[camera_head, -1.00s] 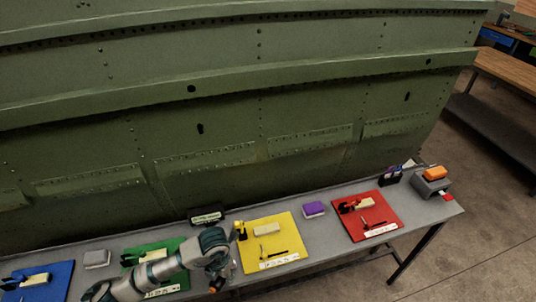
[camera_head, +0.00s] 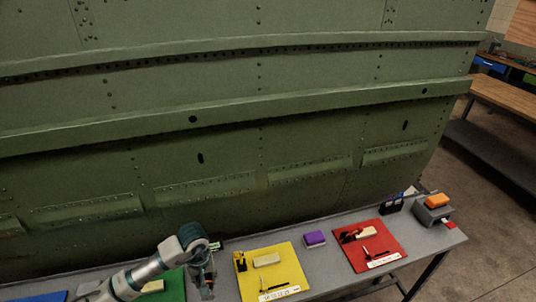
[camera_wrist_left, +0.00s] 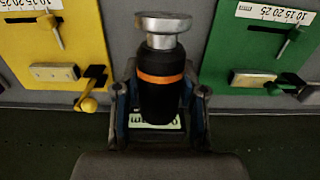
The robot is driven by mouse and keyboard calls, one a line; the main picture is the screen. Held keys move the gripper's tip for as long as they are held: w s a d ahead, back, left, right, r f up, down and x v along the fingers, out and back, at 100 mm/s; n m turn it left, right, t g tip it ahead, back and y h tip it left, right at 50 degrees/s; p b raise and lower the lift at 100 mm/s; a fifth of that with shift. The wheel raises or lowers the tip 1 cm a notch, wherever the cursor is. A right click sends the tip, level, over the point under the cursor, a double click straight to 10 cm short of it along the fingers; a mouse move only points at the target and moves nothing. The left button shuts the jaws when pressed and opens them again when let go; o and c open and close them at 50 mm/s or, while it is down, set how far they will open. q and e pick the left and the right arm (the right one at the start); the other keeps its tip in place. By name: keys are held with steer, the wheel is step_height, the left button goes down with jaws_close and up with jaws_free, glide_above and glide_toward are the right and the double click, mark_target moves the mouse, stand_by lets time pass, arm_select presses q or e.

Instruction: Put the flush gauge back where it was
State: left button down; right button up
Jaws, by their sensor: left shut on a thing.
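The flush gauge (camera_wrist_left: 160,88) is a black cylinder with an orange band and a wide silver metal head. In the left wrist view it stands between the fingers of my left gripper (camera_wrist_left: 160,112), which are shut on it. In the head view my left gripper (camera_head: 203,280) is over the grey bench, between the green mat (camera_head: 172,287) and the yellow mat (camera_head: 268,272). The gauge is hard to make out there. A pale label (camera_wrist_left: 157,124) shows behind the gauge in the wrist view, partly hidden. My right gripper is not in view.
A large green fuselage panel (camera_head: 230,130) rises behind the bench (camera_head: 335,268). A purple block (camera_head: 315,239) lies between the yellow mat and the red mat (camera_head: 372,247). An orange block (camera_head: 437,201) sits on a grey stand at the right end. Small tools lie on the mats.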

mark_target(211, 288)
arm_select(q)
steer(key=m, duration=0.3)
steer(key=shift+w+a+r, duration=0.3)
steer(key=shift+w+r, duration=0.05)
steer(key=shift+r, duration=0.05)
steer(key=shift+s+d+f+n, duration=0.15)
steer(key=shift+s+f+n, duration=0.05)
steer(key=shift+n, duration=0.35)
steer(key=shift+s+d+f+n, duration=0.15)
steer(key=shift+n, duration=0.4)
steer(key=s+n, duration=0.1)
steer(key=n, duration=0.3)
steer(key=s+d+f+n, duration=0.1)
steer(key=n, duration=0.2)
steer(key=s+d+f+n, duration=0.1)
steer(key=n, duration=0.3)
steer(key=shift+d+f+n, duration=0.1)
steer(key=shift+f+n, duration=0.1)
steer(key=shift+n, duration=0.1)
steer(key=s+d+f+m, duration=0.2)
steer(key=s+m, duration=0.3)
steer(key=m, duration=1.1)
steer(key=s+d+f+m, duration=0.3)
steer(key=s+m, duration=0.3)
steer(key=m, duration=0.9)
steer(key=shift+d+m, duration=0.4)
steer(key=shift+d, duration=0.4)
